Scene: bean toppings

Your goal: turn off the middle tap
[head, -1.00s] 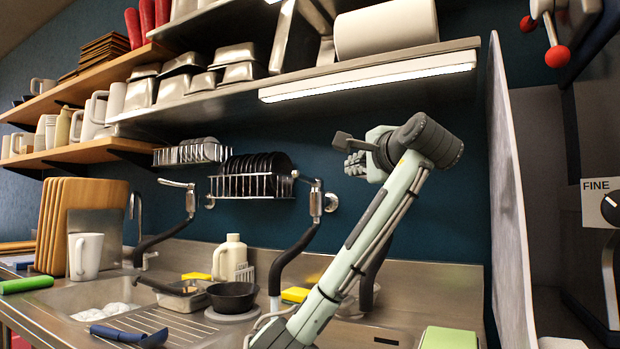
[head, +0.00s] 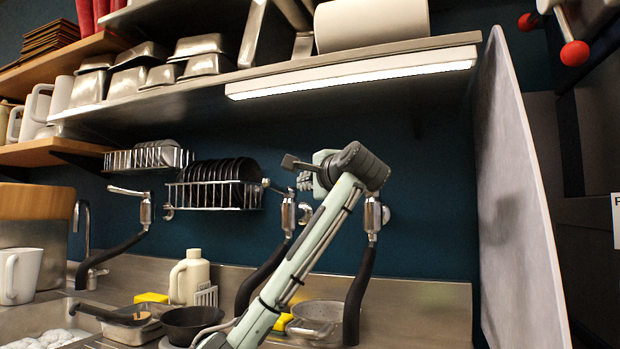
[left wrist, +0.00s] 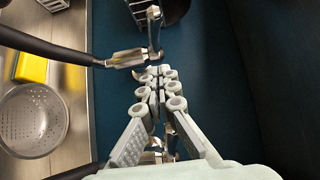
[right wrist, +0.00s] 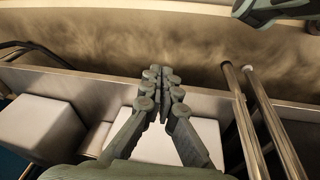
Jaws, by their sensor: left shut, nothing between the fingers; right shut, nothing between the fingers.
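Three wall taps with metal bodies and black hoses show in the head view: the left tap (head: 146,210), the middle tap (head: 288,214) and the right tap (head: 373,216). The middle tap's lever (head: 275,187) points left. My left gripper (head: 303,182) is just right of the middle tap's top, shut and empty. In the left wrist view its fingertips (left wrist: 155,72) are beside the metal body (left wrist: 126,58) and lever (left wrist: 154,28) of a tap; I cannot tell whether they touch. My right gripper (right wrist: 160,72) is shut and empty, seen only in its wrist view.
Plate racks (head: 215,195) hang left of the middle tap. A lit shelf (head: 350,77) is above. A grey panel (head: 515,210) stands at the right. Pale boxes (right wrist: 40,130) lie under my right gripper.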

